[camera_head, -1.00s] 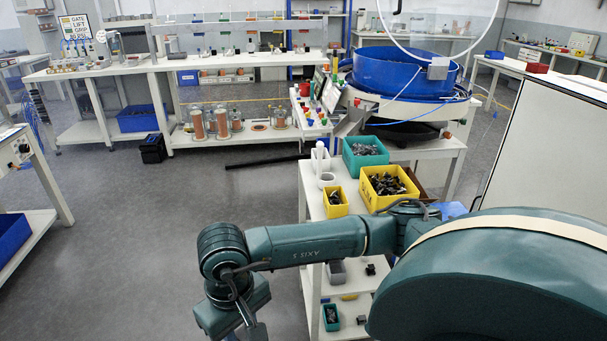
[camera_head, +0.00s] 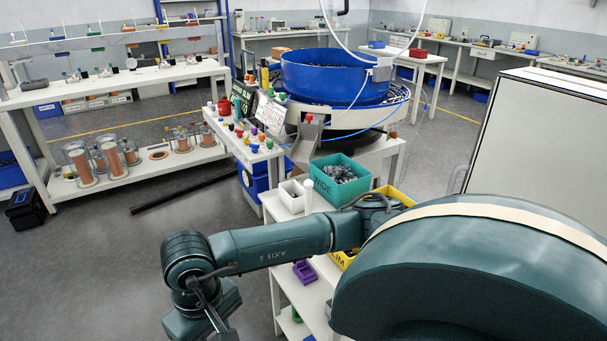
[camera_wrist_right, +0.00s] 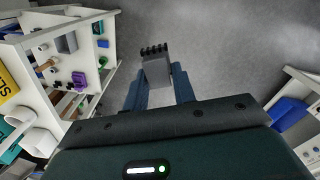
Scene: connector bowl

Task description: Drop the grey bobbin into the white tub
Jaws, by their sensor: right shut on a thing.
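My right gripper (camera_wrist_right: 158,84) is shut on a grey block-like part with a row of black teeth or pins, which I take as the grey bobbin (camera_wrist_right: 156,70). It hangs over bare floor. In the head view my right arm reaches left across the bottom; its hand (camera_head: 203,315) is at the lower edge and the bobbin is not seen there. A white square-looking tub (camera_head: 291,196) stands on the near white bench, left of the green bin. My left gripper is not in view.
A green bin (camera_head: 340,180) of metal parts and a partly hidden yellow bin (camera_head: 395,197) share the bench. A white upright cylinder (camera_head: 308,196) stands beside the white tub. The floor (camera_head: 110,270) at left is open.

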